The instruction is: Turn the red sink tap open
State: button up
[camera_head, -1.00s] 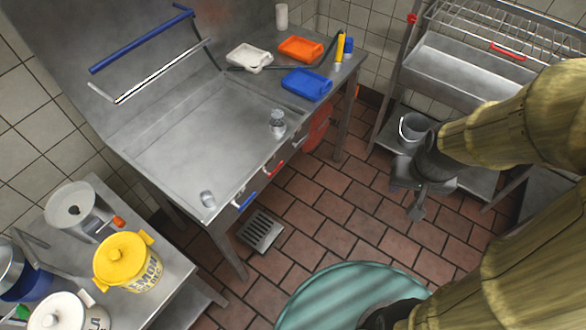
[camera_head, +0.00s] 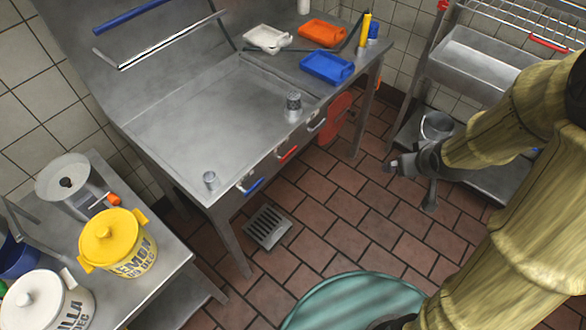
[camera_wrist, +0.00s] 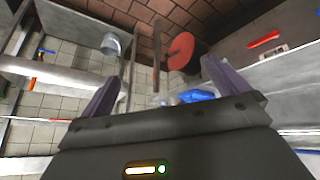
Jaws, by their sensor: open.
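A red handle (camera_head: 287,153) sits on the front edge of the steel sink counter (camera_head: 190,130), between a blue handle (camera_head: 250,187) and a pale one (camera_head: 316,124). It also shows in the wrist view (camera_wrist: 264,40) at the upper right. I cannot tell for certain that this is the tap. My gripper (camera_head: 392,165) is over the floor between the counter and the right-hand rack, apart from both. In the wrist view my gripper (camera_wrist: 163,88) has its two fingers wide apart with nothing between them.
A red round thing (camera_head: 338,112) is under the counter's right end. A grey bucket (camera_head: 436,126) stands on the rack's low shelf. A teal round top (camera_head: 350,305) is in front. A yellow pot (camera_head: 113,243) is at lower left. Brick floor lies open between.

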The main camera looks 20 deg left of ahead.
jog(key=w+a+f+n+t+y+b, duration=0.1)
jog(key=w+a+f+n+y+b, duration=0.15)
jog(key=a+f+b, duration=0.35)
jog(key=w+a+f+n+t+y+b, duration=0.1)
jog(key=w+a+f+n+y+b, duration=0.15)
jog(key=f+b, duration=0.4)
jog(key=s+a+f+n+g+y+b, duration=0.1)
jog(key=s+a+f+n+y+b, duration=0.2)
jog(key=a+f+y+b, duration=0.4)
jog(key=f+y+b, duration=0.1)
jog(key=y+b, duration=0.1)
jog(key=y, duration=0.1)
jog(key=shift+a+f+n+g+b, duration=0.2)
jog(key=shift+f+n+g+b, duration=0.1)
jog(key=shift+b, duration=0.1)
jog(key=b+x, duration=0.1)
jog(key=x, duration=1.6)
jog(key=shift+a+r+b, duration=0.2)
jog(key=shift+r+b, duration=0.15)
jog(key=shift+w, duration=0.1)
jog(key=shift+c, duration=0.2)
